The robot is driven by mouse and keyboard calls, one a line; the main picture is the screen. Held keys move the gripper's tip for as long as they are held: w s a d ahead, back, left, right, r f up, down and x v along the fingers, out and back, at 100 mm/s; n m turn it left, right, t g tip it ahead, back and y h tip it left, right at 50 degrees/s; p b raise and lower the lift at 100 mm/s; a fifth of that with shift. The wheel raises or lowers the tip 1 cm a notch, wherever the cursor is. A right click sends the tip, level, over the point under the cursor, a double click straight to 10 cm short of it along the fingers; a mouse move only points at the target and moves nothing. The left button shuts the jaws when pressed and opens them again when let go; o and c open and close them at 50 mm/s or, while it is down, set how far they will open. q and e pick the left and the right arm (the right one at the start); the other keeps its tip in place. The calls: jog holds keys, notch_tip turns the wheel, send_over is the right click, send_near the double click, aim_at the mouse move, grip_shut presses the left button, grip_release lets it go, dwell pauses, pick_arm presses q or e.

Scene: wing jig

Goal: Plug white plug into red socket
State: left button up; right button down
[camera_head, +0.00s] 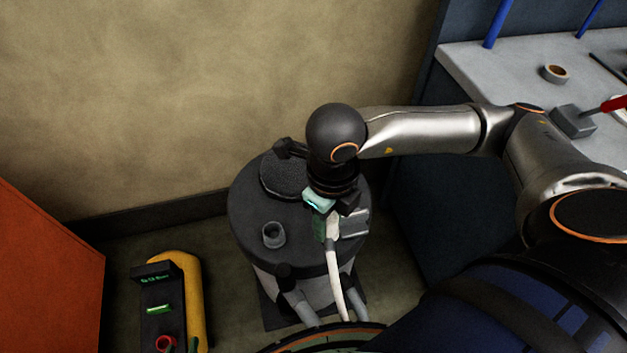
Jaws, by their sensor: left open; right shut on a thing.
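My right gripper (333,212) points down over the dark round top of a drum-like unit (243,207). It is shut on the white plug (332,228), which is mostly hidden by the fingers. A white cable (337,270) runs down from the plug over the front of the unit. At the lower left, a red ring (165,343) that looks like the red socket sits low on a dark panel (155,320). It is partly cut by the picture's bottom edge and well apart from the plug. My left gripper is not in view.
An orange cabinet (45,270) is at the left edge. A grey workbench (500,60) with a tape roll (554,74) is at the upper right. Floor shows between the panel and the drum-like unit.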

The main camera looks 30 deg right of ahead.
aim_at(330, 217)
jog(key=shift+s+r+p, duration=0.1)
jog(key=shift+r+p, duration=0.25)
jog(key=shift+r, duration=0.4)
jog(key=shift+r+p, duration=0.4)
jog(key=shift+r, duration=0.45)
